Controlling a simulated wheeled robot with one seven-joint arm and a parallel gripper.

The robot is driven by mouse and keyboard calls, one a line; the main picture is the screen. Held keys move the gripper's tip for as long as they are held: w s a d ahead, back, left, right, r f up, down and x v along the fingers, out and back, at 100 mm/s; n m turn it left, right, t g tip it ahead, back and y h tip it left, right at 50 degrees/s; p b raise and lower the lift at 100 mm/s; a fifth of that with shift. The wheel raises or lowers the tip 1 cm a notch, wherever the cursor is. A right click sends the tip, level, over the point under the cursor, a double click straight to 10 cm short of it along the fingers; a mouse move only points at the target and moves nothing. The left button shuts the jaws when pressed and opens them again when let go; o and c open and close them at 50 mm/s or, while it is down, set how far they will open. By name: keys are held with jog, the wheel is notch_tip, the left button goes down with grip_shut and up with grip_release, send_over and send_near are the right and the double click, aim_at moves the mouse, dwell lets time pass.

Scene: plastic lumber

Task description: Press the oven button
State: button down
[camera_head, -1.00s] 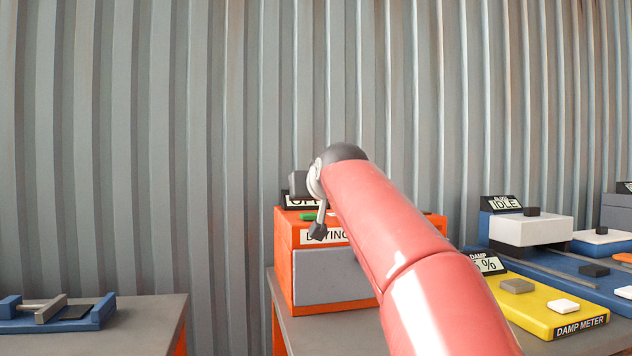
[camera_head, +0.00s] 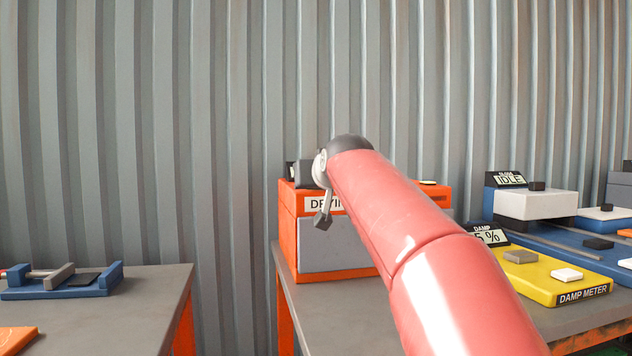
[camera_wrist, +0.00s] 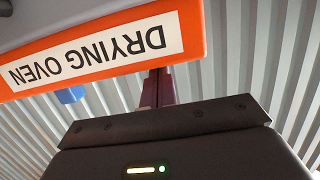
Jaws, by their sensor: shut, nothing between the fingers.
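The orange drying oven (camera_head: 289,235) with a grey door (camera_head: 330,262) stands on a table beyond my arm. My red arm hides the middle and right of its front and much of its top. I cannot make out the oven button in either current view. In the wrist view the oven's front panel (camera_wrist: 195,35) is upside down, with a "DRYING OVEN" label (camera_wrist: 95,55). My gripper's dark fingers (camera_wrist: 158,88) are together and empty. Their tips go out of sight at the orange panel's edge; I cannot tell whether they touch anything.
A yellow damp meter (camera_head: 540,277) and a blue machine with an "IDLE" display (camera_head: 508,179) stand right of the oven. A blue clamp-like fixture (camera_head: 60,285) lies on a separate left table (camera_head: 150,300). A gap separates the tables. A corrugated wall (camera_head: 150,130) is behind.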

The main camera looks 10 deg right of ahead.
jog(key=shift+w+f, duration=0.2)
jog(key=shift+f, duration=0.4)
jog(key=r+p, duration=0.2)
jog(key=s+r+p, duration=0.1)
jog(key=r, duration=0.2)
jog(key=shift+r+p, duration=0.15)
jog(key=shift+p, duration=0.2)
jog(key=b+v, duration=0.1)
jog(key=v, duration=0.8)
jog(key=shift+s+b, duration=0.15)
jog(key=shift+b, duration=0.25)
jog(key=shift+r, duration=0.1)
